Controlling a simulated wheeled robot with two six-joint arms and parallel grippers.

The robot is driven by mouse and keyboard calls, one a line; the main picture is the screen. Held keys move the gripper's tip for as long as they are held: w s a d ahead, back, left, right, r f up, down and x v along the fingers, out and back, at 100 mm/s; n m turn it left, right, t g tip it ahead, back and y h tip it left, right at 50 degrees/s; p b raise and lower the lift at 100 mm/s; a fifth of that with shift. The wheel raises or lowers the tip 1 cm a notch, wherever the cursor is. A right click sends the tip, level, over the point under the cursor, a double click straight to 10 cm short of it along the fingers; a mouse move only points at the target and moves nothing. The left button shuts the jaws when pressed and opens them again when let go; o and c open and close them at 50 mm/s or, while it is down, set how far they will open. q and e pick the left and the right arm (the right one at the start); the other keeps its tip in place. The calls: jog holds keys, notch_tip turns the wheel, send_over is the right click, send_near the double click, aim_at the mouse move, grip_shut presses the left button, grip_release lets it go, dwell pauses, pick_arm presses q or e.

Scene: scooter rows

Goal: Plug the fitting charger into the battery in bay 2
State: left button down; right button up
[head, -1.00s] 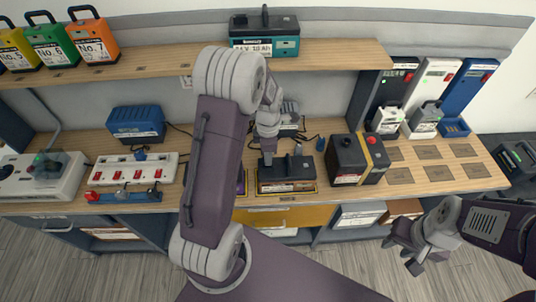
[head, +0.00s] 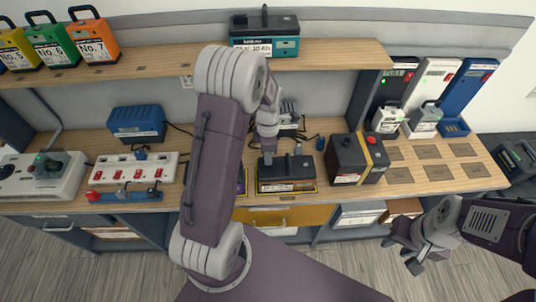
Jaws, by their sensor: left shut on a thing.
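A dark battery (head: 287,174) sits in a yellow-edged bay at the front of the bench. Another battery or bay edge (head: 242,181) shows to its left, mostly hidden behind my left arm. My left gripper (head: 267,157) points down at the left part of the dark battery's top. It is shut on a small dark plug, mostly hidden by the fingers; I cannot tell whether the plug is seated. A grey-green charger (head: 289,118) stands behind, partly covered by the gripper. A blue charger (head: 137,124) stands at left. My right gripper (head: 407,254) is open and empty, in front of the bench.
A white power strip (head: 134,169) and a blue rail with plugs (head: 124,195) lie at left. A blue plug (head: 320,143) stands right of the battery. A black-yellow battery (head: 355,160) stands further right. The shelf (head: 190,62) overhangs the back.

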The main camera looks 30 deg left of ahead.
pick_arm(q)
jog(key=shift+r, duration=0.1)
jog(key=shift+f+b, duration=0.5)
jog(key=shift+f, duration=0.55)
jog(key=c, duration=1.2)
grip_release()
notch_tip(320, 180, up, 9)
jog(key=shift+r, duration=0.1)
